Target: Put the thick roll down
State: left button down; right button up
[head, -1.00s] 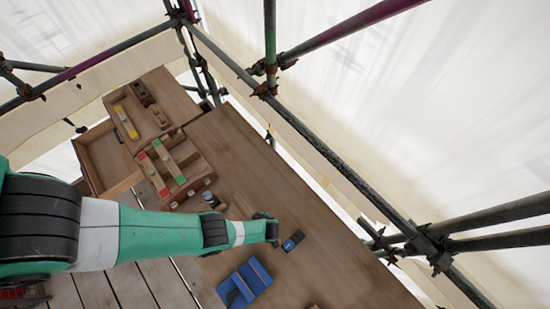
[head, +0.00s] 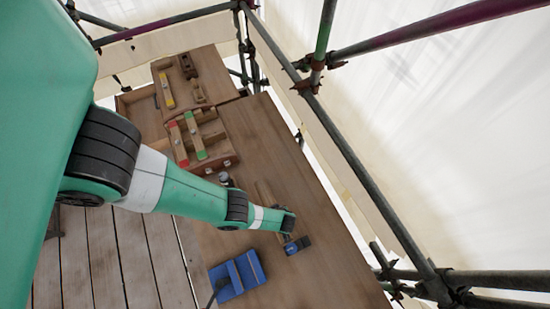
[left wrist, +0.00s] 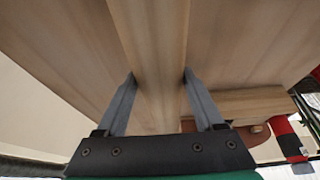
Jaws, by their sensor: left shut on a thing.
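The thick roll (head: 266,194) is a long pale wooden piece. In the head view it shows beside the end of my left arm, over the bench. My left wrist (head: 287,222) hides part of it. In the left wrist view the roll (left wrist: 158,60) runs lengthwise between the two grey fingers of my left gripper (left wrist: 158,78), which is shut on it. Brown wood fills the view behind it. Whether the roll touches the bench I cannot tell. My right gripper is not in view.
A blue vise-like block (head: 238,275) and a small dark and blue object (head: 297,245) lie on the bench (head: 325,270) near my left gripper. A wooden rack with red- and green-ended bars (head: 197,137) stands farther back. Scaffold poles (head: 345,150) border the right side.

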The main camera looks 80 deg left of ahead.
pick_arm(q)
notch_tip(320, 180, down, 3)
jog(key=shift+r+b, duration=0.15)
jog(key=shift+b, duration=0.45)
jog(key=shift+s, duration=0.2)
jog(key=shift+r, duration=0.1)
jog(key=shift+a+f+b, duration=0.1)
jog(key=shift+f+b, duration=0.3)
jog(key=shift+f, duration=0.25)
grip_release()
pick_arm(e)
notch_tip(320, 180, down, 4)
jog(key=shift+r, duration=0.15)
pick_arm(q)
jog(key=shift+w, duration=0.1)
